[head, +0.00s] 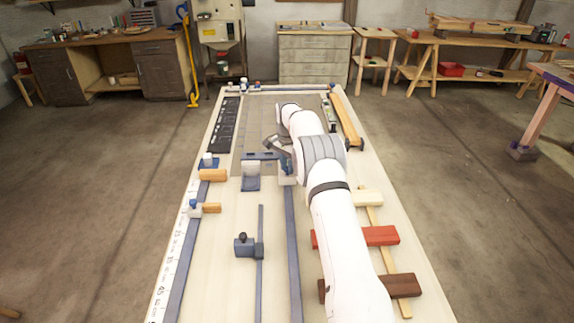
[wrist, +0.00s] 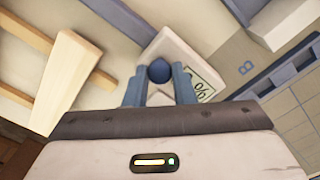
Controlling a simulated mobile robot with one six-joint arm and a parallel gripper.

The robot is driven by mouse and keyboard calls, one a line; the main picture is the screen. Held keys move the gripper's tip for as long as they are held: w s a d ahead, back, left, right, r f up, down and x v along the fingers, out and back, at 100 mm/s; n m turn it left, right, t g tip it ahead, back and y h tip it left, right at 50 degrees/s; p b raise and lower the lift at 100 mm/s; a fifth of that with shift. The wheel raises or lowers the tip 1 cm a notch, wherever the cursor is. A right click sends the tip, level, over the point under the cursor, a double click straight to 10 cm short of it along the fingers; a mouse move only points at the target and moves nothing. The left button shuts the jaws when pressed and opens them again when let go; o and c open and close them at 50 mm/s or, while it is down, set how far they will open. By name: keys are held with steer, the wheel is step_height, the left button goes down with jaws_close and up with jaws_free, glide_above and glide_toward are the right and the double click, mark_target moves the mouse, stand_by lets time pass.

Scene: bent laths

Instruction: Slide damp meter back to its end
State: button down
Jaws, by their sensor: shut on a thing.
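In the wrist view, my gripper (wrist: 158,86) has its two blue fingers closed on either side of a round dark blue knob (wrist: 158,70). The knob stands on a pale block with a "%" label (wrist: 200,84), which looks like the damp meter (wrist: 177,48). In the head view, my gripper (head: 284,160) is low over the bench at the far end of a long blue-grey rail (head: 292,240). The meter there is partly hidden by my wrist, so its exact place against the rail's end cannot be told.
A dark blue slider (head: 245,246) sits on a thin middle rail. A left rail carries a knobbed slider (head: 195,208) beside wooden blocks (head: 212,175). A red block (head: 370,236) and brown block (head: 385,286) lie right of my arm. The bench between the rails is largely clear.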

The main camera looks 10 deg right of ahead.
steer(key=shift+w+r, duration=0.25)
steer(key=shift+r, duration=0.05)
steer(key=c, duration=1.6)
jaws_free()
steer(key=shift+o, duration=1.4)
steer(key=shift+w+f, duration=0.1)
steer(key=shift+f, duration=0.1)
steer(key=shift+o, duration=0.6)
step_height(320, 180, up, 7)
steer(key=shift+r+b, duration=0.1)
steer(key=shift+b, duration=0.45)
steer(key=shift+r, duration=0.3)
